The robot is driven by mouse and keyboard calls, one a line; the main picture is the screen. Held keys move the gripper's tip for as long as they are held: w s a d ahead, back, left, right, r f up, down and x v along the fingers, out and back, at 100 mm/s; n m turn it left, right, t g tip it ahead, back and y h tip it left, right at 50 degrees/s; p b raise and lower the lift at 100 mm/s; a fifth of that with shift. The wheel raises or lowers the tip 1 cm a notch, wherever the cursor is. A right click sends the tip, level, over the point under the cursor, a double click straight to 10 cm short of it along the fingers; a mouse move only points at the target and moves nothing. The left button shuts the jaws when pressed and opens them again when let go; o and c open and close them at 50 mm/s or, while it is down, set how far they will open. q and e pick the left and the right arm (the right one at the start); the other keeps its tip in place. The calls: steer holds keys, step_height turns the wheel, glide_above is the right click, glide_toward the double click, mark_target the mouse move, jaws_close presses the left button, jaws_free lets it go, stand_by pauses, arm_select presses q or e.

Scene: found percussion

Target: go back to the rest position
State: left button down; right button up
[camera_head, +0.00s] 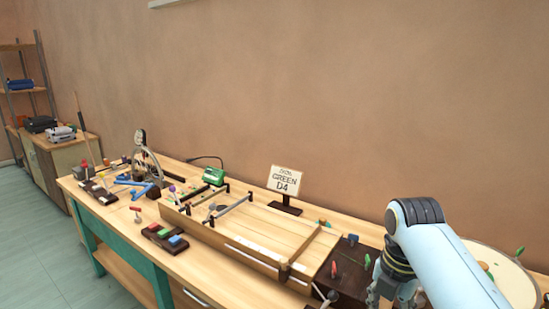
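My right arm reaches in from the lower right. Its gripper (384,298) points down over the right part of the workbench (160,263), beside a dark box (347,272). The fingertips are small and close to the bottom edge of the picture, so I cannot tell whether they are open or shut. I cannot make out anything held in them. My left gripper and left arm are not in view.
A wooden frame (283,267) lies on the bench. A sign (286,181) reading "GREEN D4" stands behind it. A green device (213,176), a block with coloured pads (165,238) and a round drum (512,285) are around it. Open floor (40,245) lies left.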

steer(key=s+d+m+t, duration=0.1)
steer(key=s+d+m, duration=0.4)
steer(key=s+m, duration=0.7)
steer(key=s+d+r+m+t, duration=0.1)
steer(key=s+r+m, duration=0.3)
steer(key=s+m, duration=0.3)
steer(key=s+r+m+t, duration=0.1)
steer(key=s+r+m, duration=0.3)
steer(key=s+m, duration=0.3)
step_height(320, 180, down, 36)
steer(key=s+d+g+b, duration=0.2)
steer(key=d+b, duration=0.1)
steer(key=b, duration=0.7)
steer(key=s+f+b, duration=0.3)
steer(key=s+f, duration=0.6)
steer(key=f, duration=0.3)
steer(key=s+f+g+b, duration=0.1)
steer(key=s+f+b, duration=0.3)
steer(key=s+f, duration=0.5)
step_height(320, 180, down, 3)
steer(key=shift+d+f+h+b, duration=0.1)
steer(key=shift+d+h+b, duration=0.2)
steer(key=shift+d, duration=0.15)
steer(key=shift+s, duration=0.1)
